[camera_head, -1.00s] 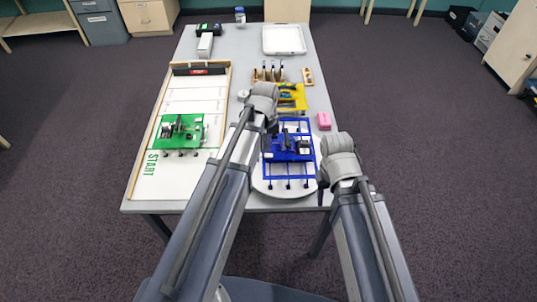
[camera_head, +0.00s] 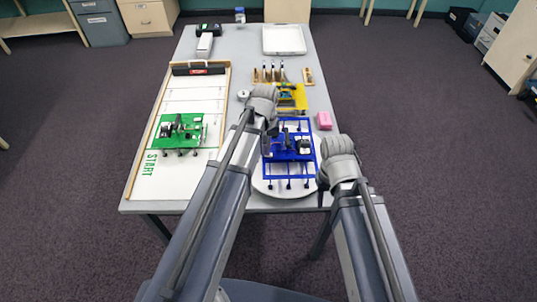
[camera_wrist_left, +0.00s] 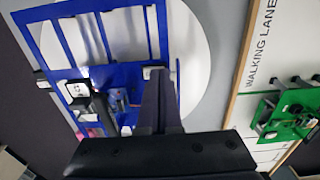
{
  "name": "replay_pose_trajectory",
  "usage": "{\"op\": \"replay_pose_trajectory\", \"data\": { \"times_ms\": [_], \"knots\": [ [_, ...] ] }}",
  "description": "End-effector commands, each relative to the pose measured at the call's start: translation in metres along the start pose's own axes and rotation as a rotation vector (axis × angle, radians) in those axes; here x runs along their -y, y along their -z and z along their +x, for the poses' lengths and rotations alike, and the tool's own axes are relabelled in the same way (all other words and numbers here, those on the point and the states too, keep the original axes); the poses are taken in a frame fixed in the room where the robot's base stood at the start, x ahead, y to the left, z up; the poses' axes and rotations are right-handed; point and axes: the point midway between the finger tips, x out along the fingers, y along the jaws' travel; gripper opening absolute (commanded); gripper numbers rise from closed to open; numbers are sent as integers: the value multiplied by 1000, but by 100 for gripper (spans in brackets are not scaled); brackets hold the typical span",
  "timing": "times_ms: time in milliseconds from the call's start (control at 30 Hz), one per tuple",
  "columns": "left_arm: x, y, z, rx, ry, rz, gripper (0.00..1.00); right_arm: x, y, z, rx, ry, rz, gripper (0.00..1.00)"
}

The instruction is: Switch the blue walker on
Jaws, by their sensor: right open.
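The blue walker (camera_head: 300,166), a flat blue frame with dark parts and small feet, rests on a round white disc (camera_head: 263,186) at the table's near right. It also shows large in the left wrist view (camera_wrist_left: 70,50). My left gripper (camera_head: 269,142) is over the walker's left edge, mostly hidden behind my wrist in the head view. In the left wrist view its fingers (camera_wrist_left: 160,82) look shut together, their tips by a small pale part at the frame's edge. I cannot tell whether they touch it. My right gripper (camera_head: 322,193) is open at the disc's right edge.
A green walker (camera_head: 177,131) stands on the walking lane board (camera_head: 190,95) at left. A pink block (camera_head: 324,121), a yellow tray (camera_head: 300,97) and a wooden rack (camera_head: 268,75) lie beyond the blue walker. A white tray (camera_head: 284,50) is at the far end.

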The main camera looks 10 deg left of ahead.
Motion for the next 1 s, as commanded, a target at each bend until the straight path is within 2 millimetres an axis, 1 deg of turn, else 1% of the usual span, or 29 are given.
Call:
{"op": "replay_pose_trajectory", "data": {
  "times_ms": [100, 267, 1000],
  "knots": [
    [0, 0, 2, 0, 0, 0, 0, 0, 0, 2, 0, 0, 0, 50],
    [0, 0, -2, 0, 0, 0, 0, 0, 0, -2, 0, 0, 0, 50],
    [0, 0, -58, 0, 0, 0, 0, -6, -3, -57, 0, 0, 0, 50]
  ]
}}
